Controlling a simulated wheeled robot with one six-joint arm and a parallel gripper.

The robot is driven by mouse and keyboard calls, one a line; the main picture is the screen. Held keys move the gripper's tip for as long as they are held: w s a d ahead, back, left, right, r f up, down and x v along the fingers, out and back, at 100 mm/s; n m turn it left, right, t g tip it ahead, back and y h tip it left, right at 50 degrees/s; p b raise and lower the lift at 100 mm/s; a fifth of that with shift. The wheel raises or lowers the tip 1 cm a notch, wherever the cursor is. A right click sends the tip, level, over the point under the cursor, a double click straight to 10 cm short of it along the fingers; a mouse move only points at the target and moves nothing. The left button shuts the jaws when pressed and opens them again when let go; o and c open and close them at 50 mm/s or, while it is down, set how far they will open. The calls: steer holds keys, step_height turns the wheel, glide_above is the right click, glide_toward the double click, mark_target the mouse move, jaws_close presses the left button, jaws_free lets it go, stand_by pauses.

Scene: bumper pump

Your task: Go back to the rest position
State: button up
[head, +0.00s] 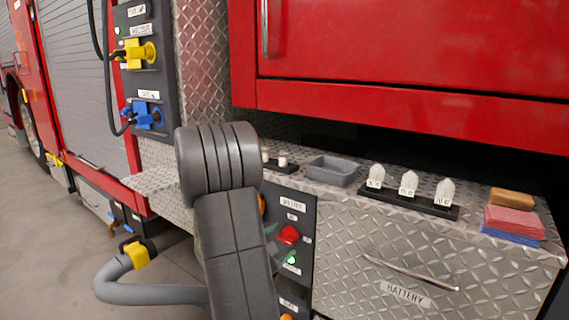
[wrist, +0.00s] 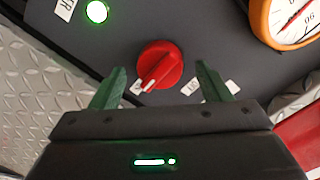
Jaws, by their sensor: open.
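My gripper (wrist: 158,90) is open, with its two green fingers spread apart in the wrist view. Between and beyond the fingertips is a red knob (wrist: 159,65) on a dark control panel (wrist: 205,25); nothing is held. I cannot tell the exact gap between fingers and knob. In the head view my arm stands in front of the panel and hides part of it. The red knob (head: 289,235) and a lit green light (head: 291,260) show just right of my arm. The green light (wrist: 97,12) is also lit in the wrist view.
A gauge with an orange rim (wrist: 287,18) is on the panel. The diamond-plate ledge above holds a grey tray (head: 332,170), a black rack of white pieces (head: 409,200) and folded cloths (head: 513,222). A drawer handle (head: 410,273) sticks out below. A grey hose (head: 150,293) lies left.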

steer(key=p+v, duration=0.2)
steer(key=v, duration=1)
steer(key=b+x, duration=0.1)
steer(key=x, duration=1.3)
steer(key=shift+w+d+r+b, duration=0.15)
steer(key=shift+r+b, duration=0.05)
steer(key=shift+b, duration=0.2)
steer(key=n+p, duration=0.4)
steer(key=shift+h, duration=0.3)
steer(key=n+p, duration=0.4)
steer(key=p, duration=0.1)
steer(key=shift+h, duration=0.3)
steer(key=n+p, duration=0.4)
steer(key=n, duration=0.1)
steer(key=shift+f+g+h, duration=0.1)
steer(key=shift+g+h, duration=0.2)
steer(key=shift+h, duration=0.1)
steer(key=shift+f+n+p, duration=0.1)
steer(key=shift+n+p, duration=0.6)
steer(key=shift+n, duration=0.3)
steer(key=shift+f+n+p, duration=0.15)
steer(key=shift+n+p, duration=0.55)
steer(key=shift+n, duration=0.3)
